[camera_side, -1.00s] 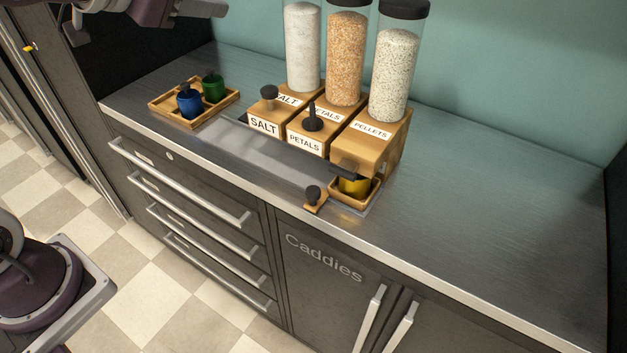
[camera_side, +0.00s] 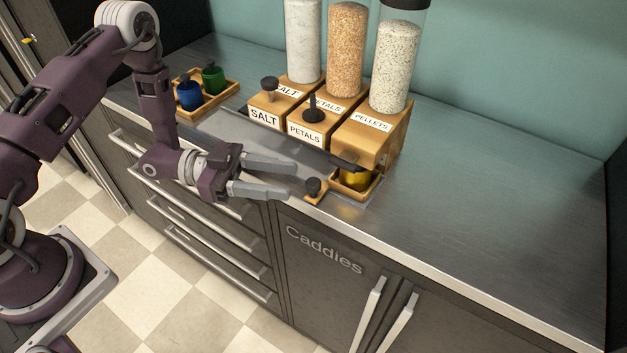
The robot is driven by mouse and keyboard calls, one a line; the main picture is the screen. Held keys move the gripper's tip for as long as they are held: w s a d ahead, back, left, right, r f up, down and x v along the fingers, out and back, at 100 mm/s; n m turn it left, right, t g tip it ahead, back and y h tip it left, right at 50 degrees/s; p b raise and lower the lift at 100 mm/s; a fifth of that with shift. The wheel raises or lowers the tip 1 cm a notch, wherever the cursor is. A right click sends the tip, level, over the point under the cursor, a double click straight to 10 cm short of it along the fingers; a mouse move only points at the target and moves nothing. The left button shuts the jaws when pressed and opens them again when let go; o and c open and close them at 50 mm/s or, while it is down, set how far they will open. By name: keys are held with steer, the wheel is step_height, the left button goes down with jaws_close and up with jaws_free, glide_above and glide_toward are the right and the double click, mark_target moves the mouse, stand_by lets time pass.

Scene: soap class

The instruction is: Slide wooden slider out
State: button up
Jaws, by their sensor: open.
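A small wooden piece with a black knob (camera_side: 314,187) sits at the counter's front edge, left of a wooden tray (camera_side: 366,190) holding a yellow container (camera_side: 355,177). Wooden blocks labelled SALT (camera_side: 264,117) and PETALS (camera_side: 305,134) have knobs on top. The block labelled PELLETS (camera_side: 372,124) shows no such knob; a dark part projects at its lower front, above the yellow container. My gripper (camera_side: 290,181) is open and empty, its fingers pointing right, with the tips just left of the black-knobbed piece. I cannot tell whether they touch it.
Clear cylinders of salt, petals and pellets (camera_side: 393,75) stand on the blocks. A wooden tray with a blue jar (camera_side: 189,95) and a green jar (camera_side: 213,78) is at the left back. The counter is clear on the right. Drawer handles (camera_side: 208,232) project below its front edge.

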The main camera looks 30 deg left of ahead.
mark_target(314, 181)
steer(key=x, duration=0.6)
steer(key=shift+w+d, duration=0.1)
steer(key=shift+d, duration=0.05)
jaws_close()
stand_by(1.1)
